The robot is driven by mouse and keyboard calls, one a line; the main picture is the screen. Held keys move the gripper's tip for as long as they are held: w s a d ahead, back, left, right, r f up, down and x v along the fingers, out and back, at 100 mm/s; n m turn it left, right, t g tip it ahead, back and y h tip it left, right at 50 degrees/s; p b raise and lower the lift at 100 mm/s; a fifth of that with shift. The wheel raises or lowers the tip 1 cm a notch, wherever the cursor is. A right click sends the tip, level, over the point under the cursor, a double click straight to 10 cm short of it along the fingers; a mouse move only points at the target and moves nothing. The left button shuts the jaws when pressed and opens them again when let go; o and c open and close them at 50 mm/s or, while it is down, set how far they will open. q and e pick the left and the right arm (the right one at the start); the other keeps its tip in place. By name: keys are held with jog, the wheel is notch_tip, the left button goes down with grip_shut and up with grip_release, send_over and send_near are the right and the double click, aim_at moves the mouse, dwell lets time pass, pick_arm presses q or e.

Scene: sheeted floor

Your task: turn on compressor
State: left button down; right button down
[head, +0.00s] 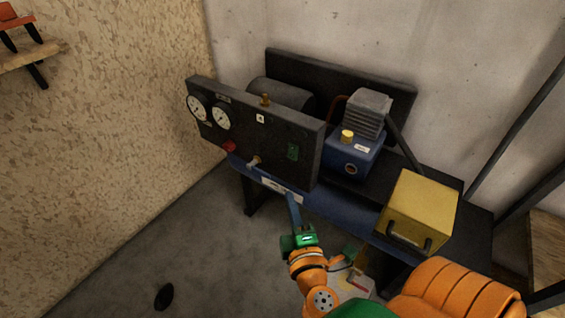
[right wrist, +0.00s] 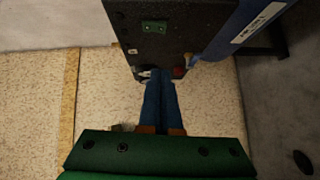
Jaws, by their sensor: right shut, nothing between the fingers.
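The compressor unit stands on a dark blue bench against the wall, with a blue motor block (head: 354,152) and a black front panel (head: 240,125). The panel carries two white gauges (head: 198,108), a red knob (head: 229,146), a brass-and-grey valve (head: 254,162) and a green switch plate (head: 292,152). My left gripper is not in view.
A yellow box with a dark handle (head: 420,212) sits at the bench's right end. A chipboard wall (head: 110,130) stands at the left, with a shelf (head: 30,56) high up. The grey floor (head: 200,250) in front is mostly clear, with a small black object (head: 164,296).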

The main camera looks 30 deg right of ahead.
jog(key=p, duration=0.2)
send_near(288, 155)
jog(key=w, duration=0.5)
jog(key=shift+w+d+f, duration=0.1)
jog(key=shift+d+f, duration=0.05)
jog(key=shift+d, duration=0.4)
jog(key=shift+w+d+f, duration=0.1)
jog(key=shift+d, duration=0.4)
jog(key=shift+b, duration=0.3)
